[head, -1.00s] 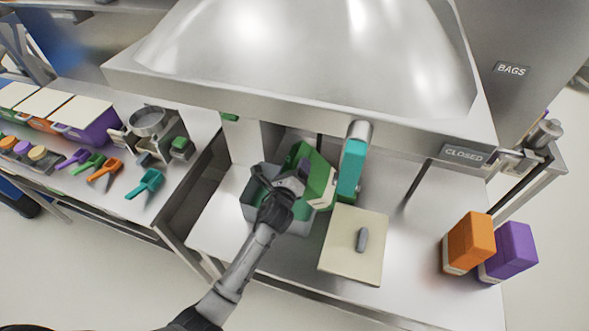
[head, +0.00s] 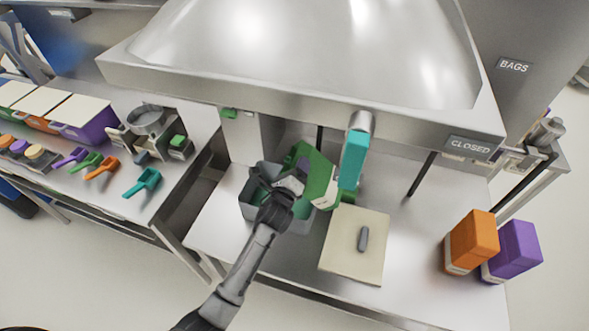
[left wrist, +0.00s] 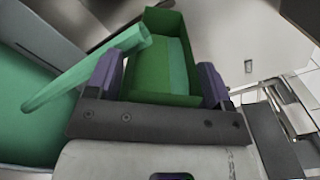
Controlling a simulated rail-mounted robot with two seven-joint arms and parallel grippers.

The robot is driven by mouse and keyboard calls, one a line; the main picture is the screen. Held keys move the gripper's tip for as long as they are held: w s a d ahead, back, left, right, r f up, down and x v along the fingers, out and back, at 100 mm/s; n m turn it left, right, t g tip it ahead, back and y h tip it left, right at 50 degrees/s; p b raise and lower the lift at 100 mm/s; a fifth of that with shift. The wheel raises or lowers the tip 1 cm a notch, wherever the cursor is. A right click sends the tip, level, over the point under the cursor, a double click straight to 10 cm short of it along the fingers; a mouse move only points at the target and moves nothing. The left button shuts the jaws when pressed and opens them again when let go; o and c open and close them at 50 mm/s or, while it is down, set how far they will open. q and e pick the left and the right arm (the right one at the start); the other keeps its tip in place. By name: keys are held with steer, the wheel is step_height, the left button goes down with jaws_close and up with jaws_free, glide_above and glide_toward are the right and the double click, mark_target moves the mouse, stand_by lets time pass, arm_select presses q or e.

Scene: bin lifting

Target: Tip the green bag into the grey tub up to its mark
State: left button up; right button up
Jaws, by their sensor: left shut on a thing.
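The green bag (head: 321,180) is tilted above the grey tub (head: 293,224), which stands on the steel bench under the hood. My left gripper (head: 290,184) is shut on the bag; in the left wrist view its two fingers (left wrist: 160,88) press the sides of the green bag (left wrist: 160,55), which looks open-topped. A light green stream (left wrist: 90,70) slants from the bag's edge down to the grey tub (left wrist: 50,38). Green contents (left wrist: 25,120) show inside the tub. My right gripper is not in view.
A teal handle (head: 353,160) hangs from the hood close to the bag's right. A beige board (head: 345,262) with a grey tool (head: 363,239) lies right of the tub. Orange (head: 473,240) and purple (head: 514,249) bags stand farther right. Several coloured scoops lie on the left bench.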

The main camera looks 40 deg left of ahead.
arm_select(q)
steer(key=shift+f+n+b, duration=1.5)
steer(key=shift+f+b, duration=0.05)
steer(key=shift+b, duration=0.95)
stand_by(0.3)
step_height(320, 180, down, 6)
steer(key=n+b, duration=0.2)
steer(key=n, duration=0.2)
steer(key=shift+a+b, duration=0.2)
steer(key=shift+b, duration=0.15)
stand_by(2.3)
steer(key=shift+r+m+p, duration=0.6)
steer(key=shift+m+p, duration=0.35)
steer(key=shift+m, duration=0.05)
steer(key=shift+r, duration=0.1)
steer(key=shift+m, duration=0.8)
steer(key=r+p, duration=0.4)
steer(key=shift+d+r, duration=0.15)
steer(key=shift+d, duration=0.05)
steer(key=shift+r+p, duration=0.15)
steer(key=shift+p, duration=0.25)
